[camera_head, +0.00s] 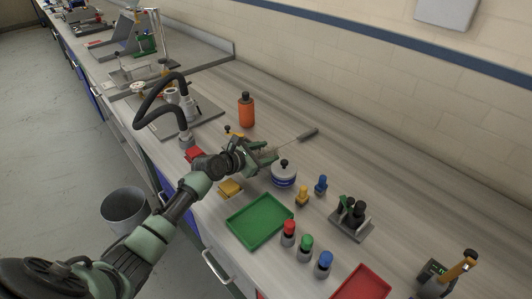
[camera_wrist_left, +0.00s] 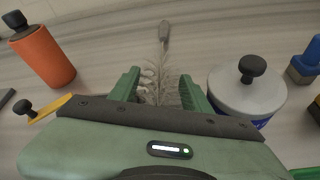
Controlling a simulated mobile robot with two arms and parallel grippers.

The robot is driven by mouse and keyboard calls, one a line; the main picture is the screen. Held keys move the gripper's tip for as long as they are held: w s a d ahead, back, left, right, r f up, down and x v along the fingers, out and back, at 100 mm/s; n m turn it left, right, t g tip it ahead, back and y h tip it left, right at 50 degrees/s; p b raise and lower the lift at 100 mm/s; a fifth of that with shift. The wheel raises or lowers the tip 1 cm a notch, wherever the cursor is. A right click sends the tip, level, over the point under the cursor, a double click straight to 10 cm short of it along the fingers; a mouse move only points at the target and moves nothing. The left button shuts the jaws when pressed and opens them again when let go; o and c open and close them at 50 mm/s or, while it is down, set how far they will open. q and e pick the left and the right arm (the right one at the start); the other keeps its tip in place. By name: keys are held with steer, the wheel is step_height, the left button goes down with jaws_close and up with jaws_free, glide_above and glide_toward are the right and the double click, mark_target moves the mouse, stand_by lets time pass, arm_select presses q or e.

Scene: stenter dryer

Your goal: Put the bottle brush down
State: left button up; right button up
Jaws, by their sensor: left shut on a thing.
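The bottle brush has a dark grey handle (camera_head: 308,134) on a thin wire, pointing away from me to the right. My left gripper (camera_head: 268,154) is shut on its pale bristle end, above the bench top. In the left wrist view the bristles (camera_wrist_left: 159,84) sit between the two green fingers, and the grey handle (camera_wrist_left: 164,34) points away. I cannot tell whether the handle touches the bench (camera_head: 350,160). My right gripper is in neither view.
An orange bottle (camera_head: 246,112) stands behind my gripper, and a white jar (camera_head: 284,178) with a black knob stands close at its right. A green tray (camera_head: 260,222), capped bottles (camera_head: 306,246) and a black-handled tool rack (camera_head: 350,222) are nearer. Bare bench lies towards the wall.

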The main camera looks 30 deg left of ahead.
arm_select(q)
steer(key=o, duration=1.1)
steer(key=shift+f, duration=0.1)
